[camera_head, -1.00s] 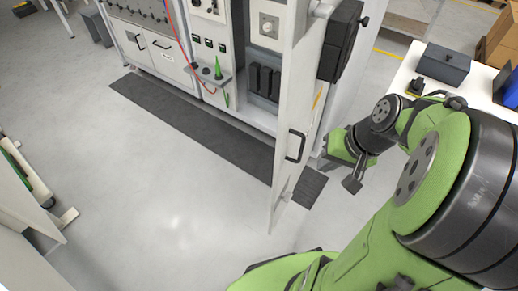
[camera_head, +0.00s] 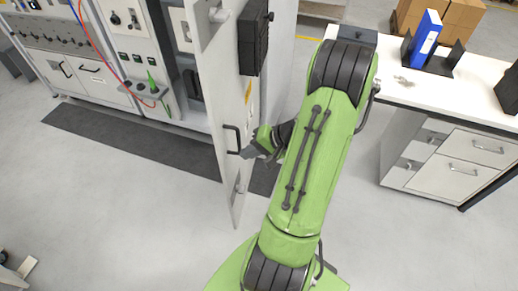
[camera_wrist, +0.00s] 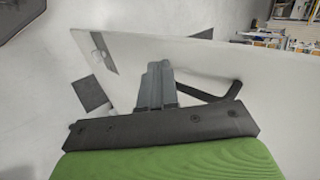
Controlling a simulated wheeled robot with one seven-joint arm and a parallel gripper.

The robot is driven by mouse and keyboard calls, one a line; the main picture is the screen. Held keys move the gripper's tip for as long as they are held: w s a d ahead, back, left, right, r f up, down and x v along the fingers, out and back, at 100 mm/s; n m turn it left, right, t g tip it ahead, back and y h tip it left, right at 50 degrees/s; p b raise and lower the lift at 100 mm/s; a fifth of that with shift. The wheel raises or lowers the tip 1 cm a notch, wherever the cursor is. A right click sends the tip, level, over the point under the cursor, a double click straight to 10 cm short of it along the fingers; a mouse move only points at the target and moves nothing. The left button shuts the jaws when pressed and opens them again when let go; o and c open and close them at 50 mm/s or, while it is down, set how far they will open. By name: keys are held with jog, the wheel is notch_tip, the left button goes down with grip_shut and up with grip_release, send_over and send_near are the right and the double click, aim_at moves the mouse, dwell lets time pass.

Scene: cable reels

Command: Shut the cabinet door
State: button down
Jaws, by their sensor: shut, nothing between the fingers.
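The cabinet door (camera_head: 218,95) is a tall pale panel that stands open, swung out from the cabinet (camera_head: 175,40) toward me. It has a black bar handle (camera_head: 232,139) and a black box (camera_head: 253,40) high on it. My gripper (camera_head: 250,153) is at the door's right side, close to the handle. In the wrist view the door (camera_wrist: 215,70) spreads behind my shut, empty gripper (camera_wrist: 157,72), with the handle (camera_wrist: 210,93) just right of the fingers. I cannot tell whether the fingertips touch the door.
A white bench (camera_head: 455,85) with a blue binder (camera_head: 425,35) and grey drawers (camera_head: 455,165) stands at the right. A dark mat (camera_head: 130,135) lies before the cabinets. The grey floor left of the door is clear.

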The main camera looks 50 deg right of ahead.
aim_at(223, 156)
jog(key=w, duration=0.1)
jog(key=w+a, duration=0.1)
jog(key=w+a+f, duration=0.1)
jog(key=w, duration=0.1)
jog(key=shift+f, duration=0.1)
jog(key=shift+w+a, duration=0.2)
jog(key=shift+w, duration=0.1)
